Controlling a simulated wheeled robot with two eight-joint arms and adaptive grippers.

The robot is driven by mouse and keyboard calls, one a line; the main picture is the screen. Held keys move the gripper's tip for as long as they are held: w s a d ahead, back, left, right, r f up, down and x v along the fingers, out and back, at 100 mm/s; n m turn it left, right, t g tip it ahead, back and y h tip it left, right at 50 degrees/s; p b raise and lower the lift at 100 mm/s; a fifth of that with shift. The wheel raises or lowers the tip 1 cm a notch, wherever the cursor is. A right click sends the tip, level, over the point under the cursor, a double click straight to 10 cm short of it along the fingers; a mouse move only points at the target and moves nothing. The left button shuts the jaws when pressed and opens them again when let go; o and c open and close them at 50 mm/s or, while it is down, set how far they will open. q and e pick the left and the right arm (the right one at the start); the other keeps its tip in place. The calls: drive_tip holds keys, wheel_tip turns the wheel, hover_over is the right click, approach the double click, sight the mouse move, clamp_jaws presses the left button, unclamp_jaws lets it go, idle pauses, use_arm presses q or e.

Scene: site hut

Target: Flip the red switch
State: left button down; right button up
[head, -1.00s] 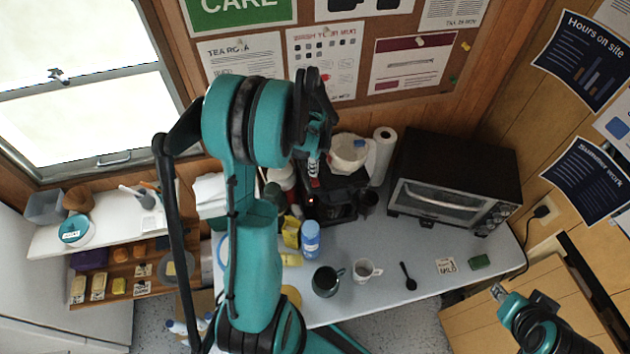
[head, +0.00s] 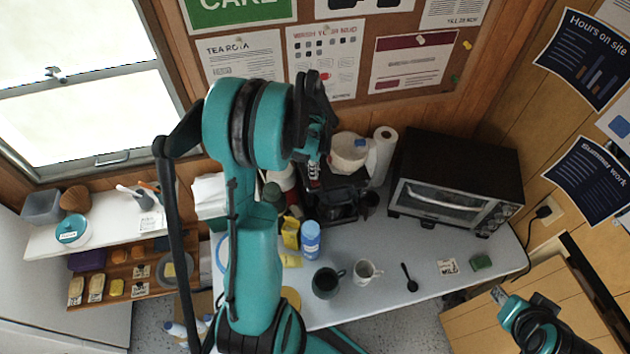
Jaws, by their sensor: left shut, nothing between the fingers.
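The black coffee machine (head: 343,196) stands at the back of the counter, left of the oven. I cannot make out a red switch on it now; no red glow shows on its front. My left gripper (head: 314,172) is shut and empty. It points down in front of the machine's upper part and covers some of it. Whether it touches the machine I cannot tell. My right arm's end (head: 502,295) is low at the right, away from the machine; its finger opening is unclear.
A black oven (head: 455,180) and a paper roll (head: 381,155) stand right of the machine. A blue-labelled bottle (head: 310,240), a dark mug (head: 326,282), a white mug (head: 366,271) and a spoon (head: 409,277) are in front.

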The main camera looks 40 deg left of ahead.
use_arm(q)
drive_tip(key=shift+r+p, duration=2.2)
drive_tip(key=shift+r, duration=1.35)
drive_tip(key=shift+f, duration=0.1)
